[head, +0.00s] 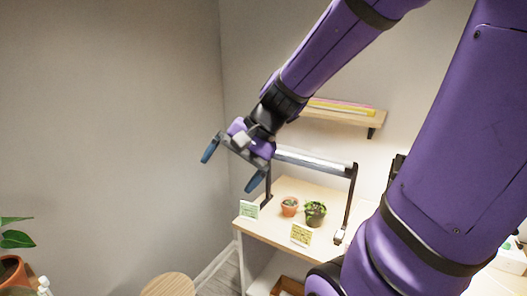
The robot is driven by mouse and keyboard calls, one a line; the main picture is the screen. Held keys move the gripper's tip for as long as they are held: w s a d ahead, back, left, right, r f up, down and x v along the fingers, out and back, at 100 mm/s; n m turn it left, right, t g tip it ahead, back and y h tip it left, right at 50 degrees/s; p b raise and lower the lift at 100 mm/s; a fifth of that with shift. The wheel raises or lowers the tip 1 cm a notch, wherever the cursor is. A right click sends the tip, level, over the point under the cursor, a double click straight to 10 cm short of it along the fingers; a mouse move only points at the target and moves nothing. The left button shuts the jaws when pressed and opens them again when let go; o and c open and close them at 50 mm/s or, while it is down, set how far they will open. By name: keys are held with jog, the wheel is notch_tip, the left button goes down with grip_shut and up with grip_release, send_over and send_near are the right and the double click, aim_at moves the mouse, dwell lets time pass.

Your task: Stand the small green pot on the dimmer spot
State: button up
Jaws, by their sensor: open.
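A small pot with a bushy green plant (316,214) stands upright on the pale wooden table (272,231), under a lamp bar. Its pot looks dark olive, and the exact colour is hard to tell at this size. A terracotta pot with a small plant (289,206) stands just left of it. Two small cards stand at the table's edge, a pale green one (249,209) at left and a yellowish one (301,235) in front. Their print is too small to read. My gripper (231,167) is open and empty, in the air above and left of the table, apart from both pots.
The lamp bar (315,160) spans the table on dark legs. A wall shelf (345,115) is behind. A round wooden stool top (168,285) is at the lower left, with a larger potted plant (14,268) farther left. My arm hides the table's right side.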

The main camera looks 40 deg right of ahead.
jog(key=s+r+n+t+h, duration=0.1)
jog(key=s+r+n+h, duration=0.5)
jog(key=s+n, duration=0.3)
jog(key=shift+s+d+r, duration=0.15)
jog(key=shift+r, duration=0.25)
dwell(0.7)
